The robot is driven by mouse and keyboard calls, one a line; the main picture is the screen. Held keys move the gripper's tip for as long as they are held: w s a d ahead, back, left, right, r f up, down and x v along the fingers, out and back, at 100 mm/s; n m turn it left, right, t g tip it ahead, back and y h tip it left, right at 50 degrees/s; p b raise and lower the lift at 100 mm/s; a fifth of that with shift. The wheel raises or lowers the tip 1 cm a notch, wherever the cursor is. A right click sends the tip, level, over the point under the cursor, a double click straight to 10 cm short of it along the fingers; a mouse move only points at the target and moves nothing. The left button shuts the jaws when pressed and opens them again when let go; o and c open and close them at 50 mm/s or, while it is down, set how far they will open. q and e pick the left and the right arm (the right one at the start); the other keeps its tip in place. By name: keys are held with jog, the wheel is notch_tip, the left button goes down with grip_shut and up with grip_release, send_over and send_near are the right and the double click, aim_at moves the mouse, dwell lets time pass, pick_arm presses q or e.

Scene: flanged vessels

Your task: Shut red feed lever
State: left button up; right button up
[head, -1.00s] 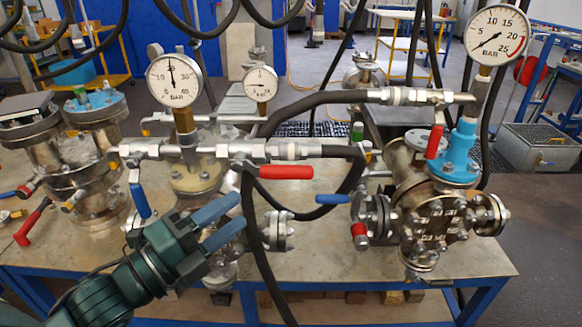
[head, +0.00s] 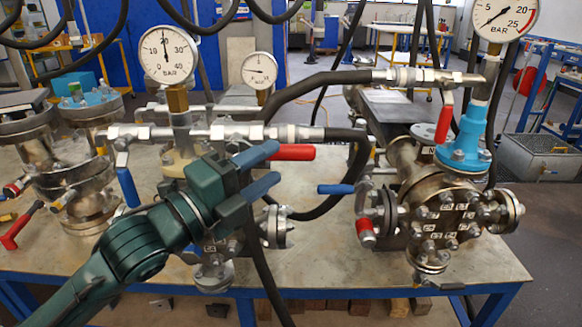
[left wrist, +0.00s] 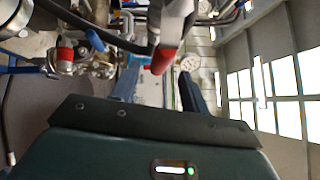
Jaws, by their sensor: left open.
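A red lever (head: 293,152) sticks out level to the right from the valve on the horizontal silver pipe at the centre. My left gripper (head: 270,168) has blue fingers and is open. Its upper fingertip overlaps the lever's left end in the head view, and its lower finger is below the lever. In the left wrist view the red lever (left wrist: 166,58) appears ahead, between the two finger lines. I cannot tell whether a finger touches it. My right gripper is not in view.
Gauges, including one (head: 167,55), stand above the pipe. A black hose (head: 345,140) curves close right of the lever. A flanged vessel (head: 440,215) with a blue lever (head: 336,189) stands on the right.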

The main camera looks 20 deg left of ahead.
aim_at(281, 158)
pick_arm(q)
jog(key=p+x, duration=0.1)
jog(key=x, duration=0.3)
jog(key=shift+w+d+r, duration=0.15)
jog(key=shift+w, duration=0.2)
jog(key=shift+w+d, duration=0.25)
jog(key=shift+w, duration=0.1)
grip_shut()
jog(key=shift+p, duration=0.3)
